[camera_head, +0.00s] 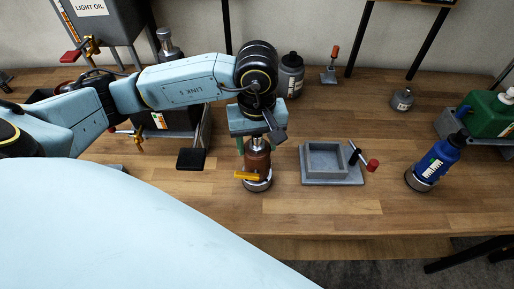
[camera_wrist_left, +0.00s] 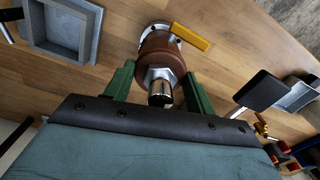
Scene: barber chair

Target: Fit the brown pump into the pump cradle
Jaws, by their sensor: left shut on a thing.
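The brown pump (camera_head: 257,160) stands roughly upright on the workbench, with a yellow lever low on its side and a silver base. My left gripper (camera_head: 254,143) comes down from above and is shut on the pump. In the left wrist view the brown pump (camera_wrist_left: 163,55) sits between the green fingers of my left gripper (camera_wrist_left: 158,80), its metal top toward the camera. The pump cradle (camera_head: 326,160), a grey square open box on a plate with a red-knobbed lever, is just right of the pump and looks empty. It also shows in the left wrist view (camera_wrist_left: 62,28). My right gripper is not in view.
A blue bottle (camera_head: 436,158) on a round base stands to the right. A green container (camera_head: 490,115) is at the far right. Bare wood lies between cradle and blue bottle.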

